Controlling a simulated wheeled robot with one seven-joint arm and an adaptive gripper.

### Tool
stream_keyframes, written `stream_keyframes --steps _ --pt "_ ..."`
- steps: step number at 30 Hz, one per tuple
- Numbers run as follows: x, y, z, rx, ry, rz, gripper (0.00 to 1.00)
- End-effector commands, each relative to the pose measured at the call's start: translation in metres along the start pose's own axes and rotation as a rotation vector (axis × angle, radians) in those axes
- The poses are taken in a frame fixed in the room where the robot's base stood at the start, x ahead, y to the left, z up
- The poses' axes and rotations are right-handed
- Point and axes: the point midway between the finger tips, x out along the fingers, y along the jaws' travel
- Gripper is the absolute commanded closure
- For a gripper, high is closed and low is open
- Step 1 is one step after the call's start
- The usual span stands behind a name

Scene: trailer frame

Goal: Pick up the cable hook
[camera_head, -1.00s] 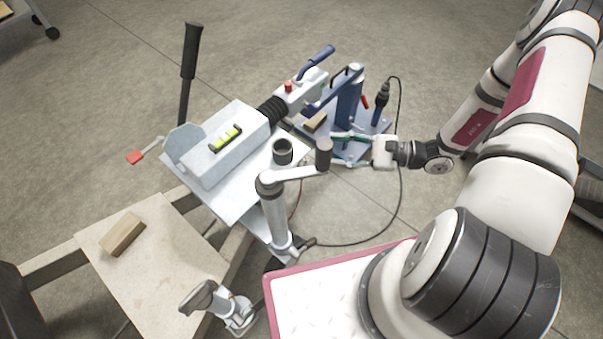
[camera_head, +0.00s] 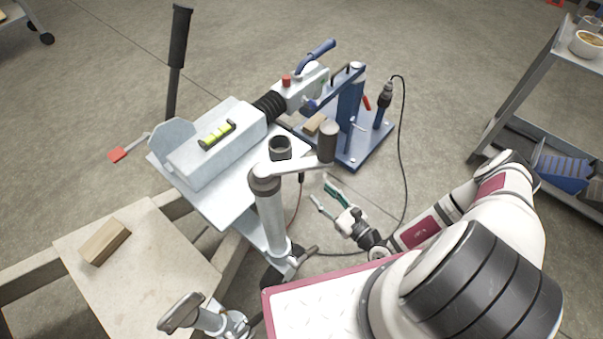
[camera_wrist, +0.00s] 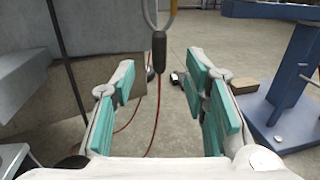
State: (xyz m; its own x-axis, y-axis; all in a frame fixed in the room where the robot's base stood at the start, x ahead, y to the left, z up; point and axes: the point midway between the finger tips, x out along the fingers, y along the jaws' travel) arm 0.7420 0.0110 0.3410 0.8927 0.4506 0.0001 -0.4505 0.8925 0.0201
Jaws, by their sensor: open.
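In the wrist view a metal loop with a yellow strip (camera_wrist: 171,17) hangs at the top centre, its upper part cut off. A dark plug-like end (camera_wrist: 159,52) hangs from it with a thin red cable below; this looks like the cable hook. In the head view the dark end (camera_head: 301,178) shows small beside the crank post, with the red cable under it. My gripper (camera_head: 322,191) is open and empty, its green-padded fingers pointing toward it. In the wrist view the hook hangs between and beyond my fingers (camera_wrist: 158,80), not visibly touched.
The grey coupling body (camera_head: 222,150) and the jack post (camera_head: 270,215) stand left of my gripper. A blue stand (camera_head: 352,150) with a black cable (camera_head: 403,150) is behind. A wood block (camera_head: 106,242) lies on the beam board.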

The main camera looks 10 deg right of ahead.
Motion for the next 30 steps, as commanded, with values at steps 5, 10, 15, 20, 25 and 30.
stream_keyframes --steps 5,10,15,20,25,30 --pt "0.034 0.000 -0.002 -0.001 -0.001 0.003 0.59" --pt "0.052 0.000 -0.001 -0.001 0.000 0.002 0.59" --pt "0.062 0.001 -0.001 0.000 -0.001 0.003 0.59" --pt "0.083 0.001 -0.003 -0.001 -0.002 0.003 0.59" --pt "0.103 0.001 -0.002 -0.001 0.000 0.003 0.59" --pt "0.108 0.001 0.000 -0.001 0.000 0.003 0.59"
